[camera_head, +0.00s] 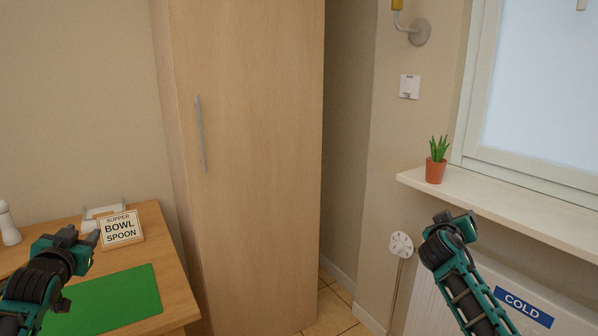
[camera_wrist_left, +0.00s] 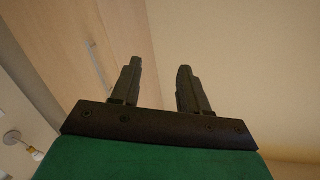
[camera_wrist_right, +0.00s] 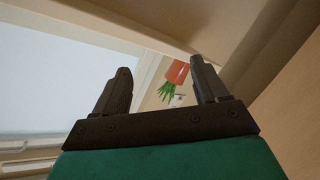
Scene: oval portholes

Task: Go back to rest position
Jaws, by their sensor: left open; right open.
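My left gripper (camera_head: 80,238) is at the left in the head view, above the wooden table and near its green mat. In the left wrist view its two fingers (camera_wrist_left: 157,85) stand apart with nothing between them. My right gripper (camera_head: 456,216) is at the lower right in the head view, in front of the radiator and below the window sill. In the right wrist view its fingers (camera_wrist_right: 163,88) are apart and empty; a potted plant shows beyond them.
A wooden table (camera_head: 180,295) carries a green mat (camera_head: 125,298), a sign reading SUPPER BOWL SPOON (camera_head: 122,229) and a white bottle (camera_head: 8,224). A tall wooden cabinet (camera_head: 250,150) stands in the middle. The window sill (camera_head: 520,213) holds the potted plant (camera_head: 436,170). A radiator (camera_head: 425,305) with a COLD label (camera_head: 523,306) and a white valve knob (camera_head: 401,245) is below.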

